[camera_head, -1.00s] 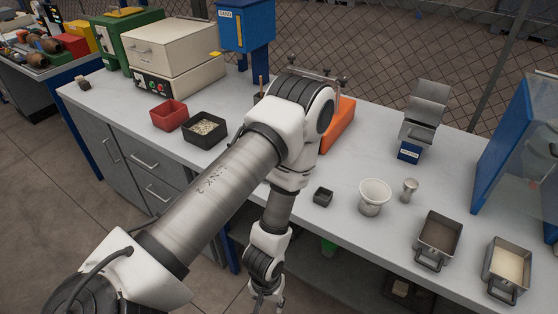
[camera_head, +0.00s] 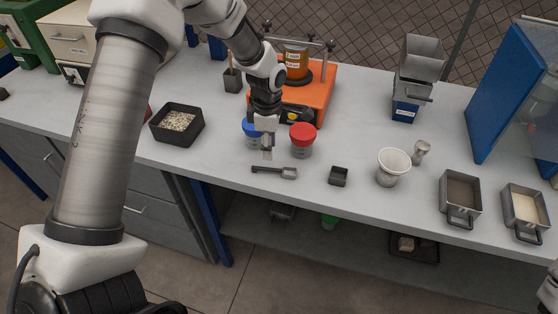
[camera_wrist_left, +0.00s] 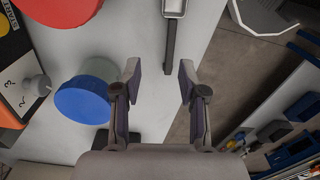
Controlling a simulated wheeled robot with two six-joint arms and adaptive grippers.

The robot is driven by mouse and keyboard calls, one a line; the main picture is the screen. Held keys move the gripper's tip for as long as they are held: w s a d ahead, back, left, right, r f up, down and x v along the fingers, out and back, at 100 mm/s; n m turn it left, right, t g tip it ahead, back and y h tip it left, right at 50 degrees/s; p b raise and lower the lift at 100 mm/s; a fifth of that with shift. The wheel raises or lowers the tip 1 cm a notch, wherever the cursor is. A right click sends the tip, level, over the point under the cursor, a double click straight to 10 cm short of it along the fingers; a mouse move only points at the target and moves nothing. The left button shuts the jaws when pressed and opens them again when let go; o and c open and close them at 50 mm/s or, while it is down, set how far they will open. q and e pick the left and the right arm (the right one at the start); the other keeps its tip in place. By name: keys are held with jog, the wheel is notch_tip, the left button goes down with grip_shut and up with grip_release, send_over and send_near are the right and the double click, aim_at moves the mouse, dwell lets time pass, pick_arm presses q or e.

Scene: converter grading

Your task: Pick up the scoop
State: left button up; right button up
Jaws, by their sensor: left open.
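The scoop (camera_head: 270,170) lies flat near the front edge of the bench, its dark handle to the left and its small grey bowl to the right. In the left wrist view the scoop's handle (camera_wrist_left: 169,50) runs down from the top edge, between the lines of the fingers and ahead of them. My left gripper (camera_head: 267,147) points down above the bench, just behind the scoop's handle and apart from it. In the wrist view its fingers (camera_wrist_left: 160,80) are spread with nothing between them.
A blue-lidded jar (camera_head: 250,130) and a red-lidded jar (camera_head: 302,140) stand close to the left gripper, before an orange machine (camera_head: 318,100). A small black box (camera_head: 339,176) and a white bowl (camera_head: 392,166) are to the right. Left of the scoop is clear.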

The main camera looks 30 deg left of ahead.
aim_at(269, 168)
pick_arm(q)
jog(key=shift+d+f, duration=0.25)
jog(key=shift+f, duration=0.35)
jog(key=shift+s+d+f+p, duration=0.1)
jog(key=shift+s+f+p, duration=0.85)
jog(key=shift+s+f, duration=0.2)
jog(key=f, duration=0.1)
jog(key=w+f, duration=0.1)
jog(key=f, duration=0.1)
jog(key=shift+a, duration=0.2)
jog(key=shift+w+f, duration=0.15)
jog(key=shift+w, duration=0.05)
jog(key=shift+s+d, duration=0.1)
jog(key=shift+d, duration=0.05)
jog(key=shift+s+r, duration=0.25)
jog(key=shift+r, duration=0.05)
grip_shut()
jog(key=shift+f, duration=0.1)
pick_arm(e)
jog(key=shift+s+d+r, duration=0.1)
jog(key=shift+s+r, duration=0.25)
jog(key=shift+r, duration=0.25)
jog(key=shift+s+d+r, duration=0.1)
jog(key=shift+s+r, duration=0.25)
jog(key=shift+r, duration=0.25)
